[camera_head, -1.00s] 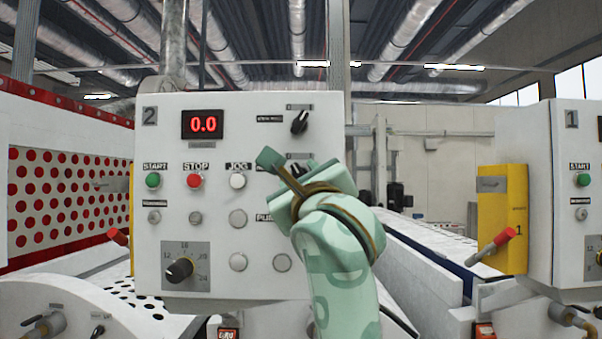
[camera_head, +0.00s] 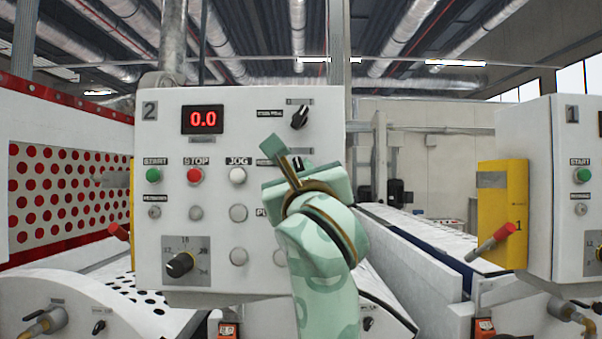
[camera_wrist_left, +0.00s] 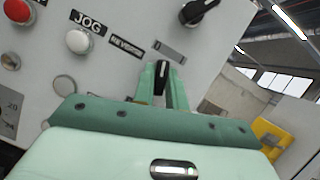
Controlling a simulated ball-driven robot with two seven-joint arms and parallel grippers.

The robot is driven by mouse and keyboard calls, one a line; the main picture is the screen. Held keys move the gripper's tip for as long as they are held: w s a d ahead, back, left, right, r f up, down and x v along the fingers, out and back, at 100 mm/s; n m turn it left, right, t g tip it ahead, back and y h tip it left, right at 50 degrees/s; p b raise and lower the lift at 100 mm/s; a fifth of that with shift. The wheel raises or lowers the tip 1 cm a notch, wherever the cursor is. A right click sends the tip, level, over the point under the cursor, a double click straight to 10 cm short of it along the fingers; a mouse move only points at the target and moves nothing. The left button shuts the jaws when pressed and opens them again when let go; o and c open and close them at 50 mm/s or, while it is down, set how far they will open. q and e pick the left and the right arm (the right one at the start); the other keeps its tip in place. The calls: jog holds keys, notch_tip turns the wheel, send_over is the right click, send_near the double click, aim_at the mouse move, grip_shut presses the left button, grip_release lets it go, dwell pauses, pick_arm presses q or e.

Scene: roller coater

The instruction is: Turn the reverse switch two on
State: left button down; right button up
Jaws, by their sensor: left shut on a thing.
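The white control panel of machine 2 (camera_head: 240,265) faces me. Its reverse switch (camera_wrist_left: 161,75), a black knob with a white mark, is beside the label "REVERSE" (camera_wrist_left: 125,47) in the left wrist view. My left gripper (camera_wrist_left: 161,88) has one finger on each side of this knob and is shut on it. In the head view, my pale green left gripper (camera_head: 296,166) covers the right middle of the panel and hides most of the switch and its label. My right gripper is in neither view.
Another black selector knob (camera_head: 299,118) is just above my gripper. Green start (camera_head: 153,175), red stop (camera_head: 194,175) and white jog (camera_head: 237,175) buttons are to its left. A dial (camera_head: 180,264) is lower left. Panel 1 (camera_head: 560,250) stands at the right.

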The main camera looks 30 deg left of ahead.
pick_arm(q)
jog(key=m+h, duration=0.1)
jog(key=m, duration=0.1)
jog(key=shift+s+r+m+t, duration=0.1)
jog(key=shift+m+t, duration=0.3)
jog(key=m+t+h+p, duration=0.1)
jog(key=m+h, duration=0.1)
jog(key=m, duration=0.2)
jog(key=shift+a+p, duration=0.1)
jog(key=shift+p, duration=0.2)
jog(key=m+t+h+p, duration=0.1)
jog(key=m+h+p, duration=0.1)
jog(key=m, duration=0.2)
jog(key=shift+r+m, duration=0.1)
jog(key=shift+m, duration=0.2)
jog(key=shift+m+h+p, duration=0.7)
jog(key=shift+m, duration=0.5)
jog(key=c, duration=1.4)
grip_release()
jog(key=shift+c, duration=0.2)
